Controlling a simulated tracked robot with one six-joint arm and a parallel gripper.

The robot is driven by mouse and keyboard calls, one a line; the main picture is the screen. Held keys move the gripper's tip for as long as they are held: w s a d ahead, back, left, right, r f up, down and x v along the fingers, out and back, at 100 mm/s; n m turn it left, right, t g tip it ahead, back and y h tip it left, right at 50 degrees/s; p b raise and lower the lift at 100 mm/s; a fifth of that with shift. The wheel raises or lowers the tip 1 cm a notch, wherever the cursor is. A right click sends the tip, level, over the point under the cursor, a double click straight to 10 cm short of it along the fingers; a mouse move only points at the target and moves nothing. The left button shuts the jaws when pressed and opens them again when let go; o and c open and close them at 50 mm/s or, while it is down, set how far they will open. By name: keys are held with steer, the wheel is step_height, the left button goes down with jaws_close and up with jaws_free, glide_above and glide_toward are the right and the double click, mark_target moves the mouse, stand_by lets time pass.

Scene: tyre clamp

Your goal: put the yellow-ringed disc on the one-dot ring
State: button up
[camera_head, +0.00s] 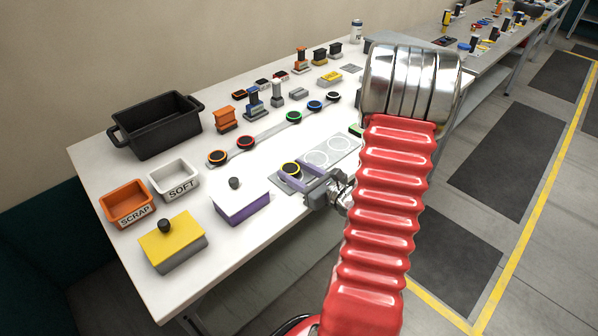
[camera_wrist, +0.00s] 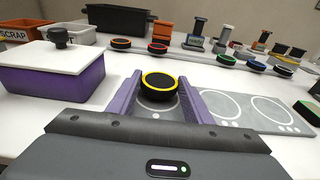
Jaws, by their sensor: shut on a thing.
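The yellow-ringed disc (camera_head: 291,168) is black with a yellow band; it also shows in the wrist view (camera_wrist: 160,82). My gripper (camera_head: 293,172) has purple fingers, one on each side of the disc, and is shut on it. The disc is over the left end of a grey plate (camera_wrist: 238,128) with printed rings. A single dot shows on the plate just in front of the disc, so this is the one-dot ring, mostly hidden under it. I cannot tell whether the disc touches the plate. The plate's other two rings (camera_head: 328,151) are empty.
A purple box with a white lid (camera_head: 241,204) stands close left of my gripper. A yellow-lidded box (camera_head: 172,242), SOFT bin (camera_head: 174,180), SCRAP bin (camera_head: 127,204) and black crate (camera_head: 156,125) stand farther left. Several coloured-ring discs (camera_head: 246,142) lie behind.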

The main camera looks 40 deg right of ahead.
steer(key=shift+f, duration=0.55)
steer(key=o, duration=1.1)
steer(key=shift+f, duration=0.1)
steer(key=shift+s+r, duration=0.2)
steer(key=shift+s, duration=0.4)
steer(key=s, duration=0.3)
steer(key=s+r, duration=0.1)
steer(key=s, duration=0.6)
steer(key=shift+s+d+r, duration=0.15)
steer(key=shift+s+r, duration=0.15)
steer(key=shift+s, duration=0.05)
